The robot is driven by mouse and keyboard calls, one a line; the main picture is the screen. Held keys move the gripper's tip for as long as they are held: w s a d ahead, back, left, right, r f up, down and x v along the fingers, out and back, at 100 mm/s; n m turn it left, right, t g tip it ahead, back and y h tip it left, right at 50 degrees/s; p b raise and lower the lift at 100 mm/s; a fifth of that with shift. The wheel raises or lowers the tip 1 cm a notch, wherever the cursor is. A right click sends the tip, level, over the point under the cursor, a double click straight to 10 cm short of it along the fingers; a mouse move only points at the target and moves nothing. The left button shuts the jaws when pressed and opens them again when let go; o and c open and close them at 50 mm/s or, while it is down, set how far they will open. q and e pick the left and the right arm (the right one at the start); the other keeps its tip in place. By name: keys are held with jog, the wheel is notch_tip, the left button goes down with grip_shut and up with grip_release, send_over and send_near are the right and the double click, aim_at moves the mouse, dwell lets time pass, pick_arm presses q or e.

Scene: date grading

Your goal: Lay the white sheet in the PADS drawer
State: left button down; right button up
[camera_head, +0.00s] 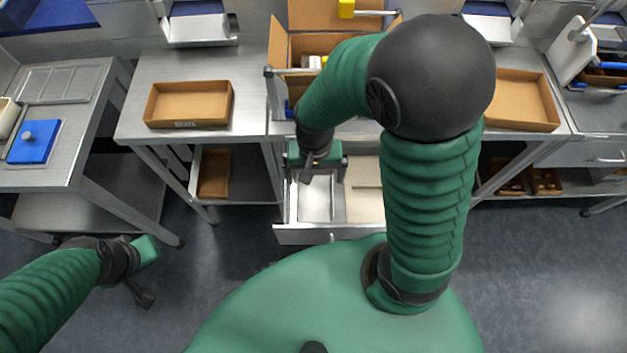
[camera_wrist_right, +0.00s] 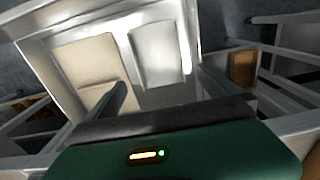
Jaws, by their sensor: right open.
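A metal drawer (camera_head: 292,236) stands pulled out below the middle table in the head view. A white sheet (camera_head: 315,203) lies in its left part, and a beige sheet or pad (camera_head: 366,207) lies beside it. In the right wrist view the white sheet (camera_wrist_right: 160,52) lies flat in the drawer, next to the beige one (camera_wrist_right: 87,62). My right gripper (camera_head: 325,172) is open and empty above the back of the drawer; its fingers also show in the wrist view (camera_wrist_right: 165,92). My left gripper (camera_head: 152,250) hangs low at left, its fingers unclear. No drawer label is readable.
A cardboard tray (camera_head: 188,104) stands on the table at left, another (camera_head: 523,100) at right. An open cardboard box (camera_head: 279,50) stands behind the drawer. A blue lidded thing (camera_head: 34,141) sits at far left. The floor in front of the drawer is partly hidden by my body.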

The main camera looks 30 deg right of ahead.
jog(key=r+n+t, duration=0.1)
jog(key=n, duration=0.1)
jog(key=r+n, duration=0.2)
jog(key=a+r+n+t, duration=0.1)
jog(key=r+n, duration=0.1)
jog(key=shift+t, duration=0.3)
jog(key=shift+w+d, duration=0.1)
jog(key=shift+w, duration=0.05)
jog(key=shift+c, duration=0.4)
